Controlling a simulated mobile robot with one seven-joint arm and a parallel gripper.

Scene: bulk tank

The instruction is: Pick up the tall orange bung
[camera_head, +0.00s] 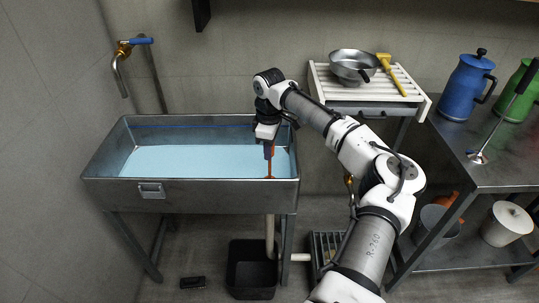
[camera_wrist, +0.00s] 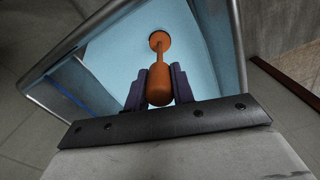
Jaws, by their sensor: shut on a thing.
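The tall orange bung (camera_wrist: 159,88) stands in the wrist view with its thick upper end between the two dark fingers of my gripper (camera_wrist: 159,88). Its thin stem runs down to a round orange base on the pale blue floor of the tank. In the head view the bung (camera_head: 270,172) shows as a thin orange stem below my gripper (camera_head: 268,152), near the right end of the metal tank (camera_head: 215,190). My gripper points down and is shut on the bung's top. The front wall may hide part of its base.
A blue-handled tap (camera_head: 130,48) is on the wall at left. A white slatted rack (camera_head: 420,98) holds a metal bowl (camera_head: 353,66) and a yellow-handled tool (camera_head: 391,76). A blue jug (camera_head: 465,88) stands on the right bench. A black bin (camera_head: 251,272) sits under the tank.

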